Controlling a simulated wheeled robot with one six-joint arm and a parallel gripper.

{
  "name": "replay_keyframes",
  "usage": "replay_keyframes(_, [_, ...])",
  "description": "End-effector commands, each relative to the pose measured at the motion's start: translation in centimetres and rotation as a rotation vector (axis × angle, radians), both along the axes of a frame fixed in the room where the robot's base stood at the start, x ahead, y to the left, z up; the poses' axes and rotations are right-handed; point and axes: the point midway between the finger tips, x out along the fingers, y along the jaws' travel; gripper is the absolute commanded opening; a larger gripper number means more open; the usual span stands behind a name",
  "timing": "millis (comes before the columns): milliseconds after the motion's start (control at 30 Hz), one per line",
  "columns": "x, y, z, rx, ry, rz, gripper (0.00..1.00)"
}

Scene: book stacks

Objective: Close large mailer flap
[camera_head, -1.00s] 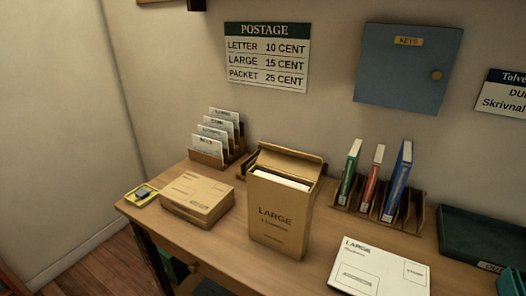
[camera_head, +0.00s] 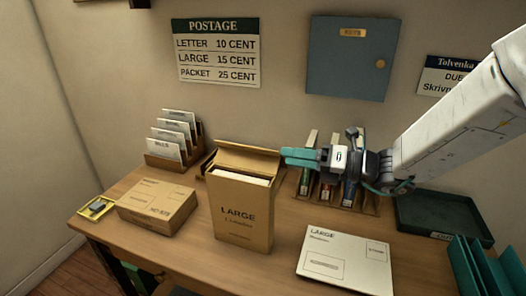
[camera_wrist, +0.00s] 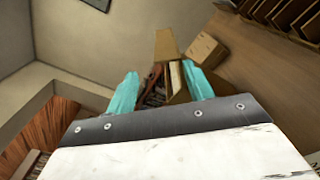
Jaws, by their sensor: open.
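The large mailer (camera_head: 242,212) is a tall brown box marked LARGE, standing upright on the desk. Its flap (camera_head: 248,157) is raised at the back, and a white item (camera_head: 243,177) shows in the open top. My gripper (camera_head: 300,157), with teal fingers, is in the air just right of the mailer's top, pointing left and apart from it as far as I can tell. In the wrist view, the open, empty teal fingers (camera_wrist: 160,92) frame the mailer (camera_wrist: 178,88), and its flap (camera_wrist: 166,44) stands out beyond them.
A brown parcel (camera_head: 157,207) lies left of the mailer, with a letter rack (camera_head: 172,161) behind it. A white LARGE envelope (camera_head: 345,261) lies at front right. Behind my gripper stands a book rack (camera_head: 370,207). A dark green tray (camera_head: 445,218) sits at the right.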

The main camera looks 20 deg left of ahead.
Motion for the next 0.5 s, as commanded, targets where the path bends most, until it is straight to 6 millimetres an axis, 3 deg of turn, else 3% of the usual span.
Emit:
replay_keyframes(167, [1.0,1.1,-0.5,0.027,0.066,-0.032,0.53])
replay_keyframes(500, [1.4,6.3,-0.5,0.027,0.063,-0.03,0.53])
